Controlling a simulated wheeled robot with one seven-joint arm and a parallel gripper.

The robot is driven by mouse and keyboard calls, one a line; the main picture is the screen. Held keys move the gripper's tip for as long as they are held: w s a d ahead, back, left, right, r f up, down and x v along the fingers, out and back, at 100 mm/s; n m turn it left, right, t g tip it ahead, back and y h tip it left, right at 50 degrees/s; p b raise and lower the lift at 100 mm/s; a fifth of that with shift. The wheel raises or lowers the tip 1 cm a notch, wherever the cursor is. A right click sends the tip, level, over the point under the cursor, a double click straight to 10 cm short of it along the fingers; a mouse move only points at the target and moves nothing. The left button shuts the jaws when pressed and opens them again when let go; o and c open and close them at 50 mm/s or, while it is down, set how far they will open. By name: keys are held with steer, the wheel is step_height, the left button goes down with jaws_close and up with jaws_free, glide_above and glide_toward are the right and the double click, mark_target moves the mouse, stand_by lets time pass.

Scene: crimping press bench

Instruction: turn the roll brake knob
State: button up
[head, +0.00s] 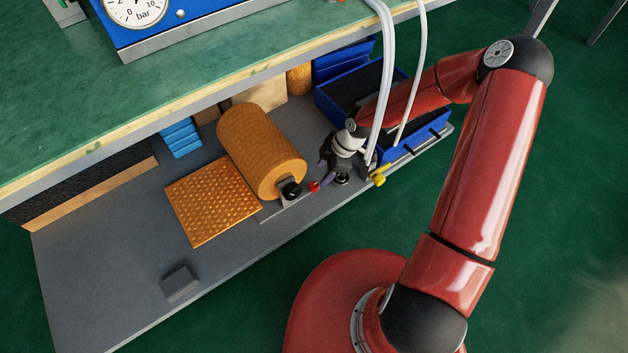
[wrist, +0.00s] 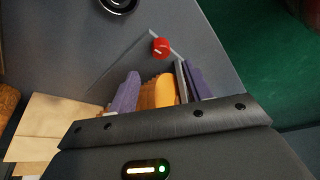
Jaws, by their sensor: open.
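An orange roll (head: 262,150) lies on the grey shelf under the bench. A black knob-like part (head: 290,189) with a pale mark sits at its near end. A small red knob (head: 314,186) stands just right of it; the red knob also shows in the wrist view (wrist: 160,47), with a pale mark on its face. Which of the two is the brake knob is not marked. My gripper (head: 328,176) is open, just right of the red knob. In the wrist view its purple fingers (wrist: 160,88) are apart, with orange material visible between them. The red knob lies beyond the fingertips, untouched.
An orange textured sheet (head: 213,200) lies left of the roll. A blue bin (head: 345,88) stands behind my gripper. White hoses (head: 386,60) hang close to my wrist, and a yellow part (head: 379,176) is at the shelf edge. The bench top (head: 180,95) overhangs the shelf.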

mark_target(314, 185)
steer(key=b+x, duration=0.1)
steer(key=x, duration=0.6)
steer(key=shift+s+a+f, duration=0.1)
steer(key=shift+f, duration=0.1)
